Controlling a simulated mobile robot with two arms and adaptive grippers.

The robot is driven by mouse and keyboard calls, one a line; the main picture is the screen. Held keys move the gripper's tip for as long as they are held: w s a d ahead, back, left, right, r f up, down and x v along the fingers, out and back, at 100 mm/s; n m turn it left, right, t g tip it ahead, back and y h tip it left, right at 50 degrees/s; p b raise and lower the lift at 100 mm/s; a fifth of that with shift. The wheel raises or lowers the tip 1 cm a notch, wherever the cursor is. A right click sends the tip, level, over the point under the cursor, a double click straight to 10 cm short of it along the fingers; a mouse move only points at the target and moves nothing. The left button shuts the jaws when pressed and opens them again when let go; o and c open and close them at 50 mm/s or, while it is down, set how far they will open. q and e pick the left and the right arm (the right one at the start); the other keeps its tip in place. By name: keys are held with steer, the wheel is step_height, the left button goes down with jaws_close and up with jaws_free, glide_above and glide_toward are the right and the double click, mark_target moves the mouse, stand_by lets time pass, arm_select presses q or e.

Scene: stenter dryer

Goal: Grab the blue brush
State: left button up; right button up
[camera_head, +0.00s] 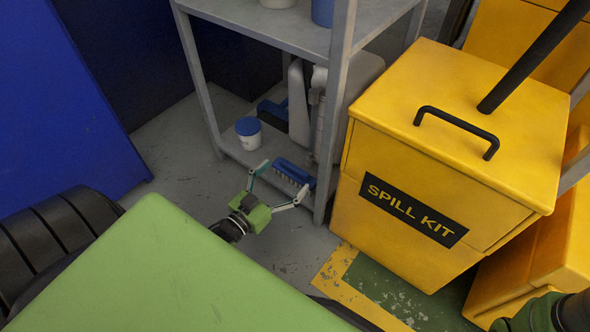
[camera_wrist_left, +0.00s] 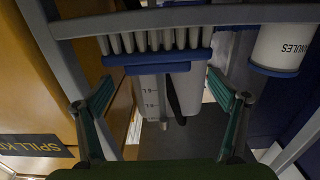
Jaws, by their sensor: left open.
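In the left wrist view the fingers (camera_wrist_left: 160,84) are spread to either side of the brush, with nothing held. My right gripper's fingers do not show.
A white tub with a blue lid (camera_head: 248,133) stands left of the brush on the lower shelf (camera_head: 232,148). White containers (camera_head: 301,100) stand behind it. A rack post rises beside the brush's right end. The yellow spill kit bin (camera_head: 440,170) is to the right.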

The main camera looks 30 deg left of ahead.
mark_target(293, 171)
arm_select(q)
steer(key=w+b, duration=0.3)
steer(key=w, duration=0.1)
steer(key=shift+d+f+b, duration=0.2)
steer(key=shift+d+b, duration=0.15)
steer(key=shift+b, duration=0.05)
steer(key=shift+w+r, duration=0.2)
steer(key=shift+w, duration=0.45)
steer(key=shift+c, duration=0.4)
steer(key=c, duration=1.2)
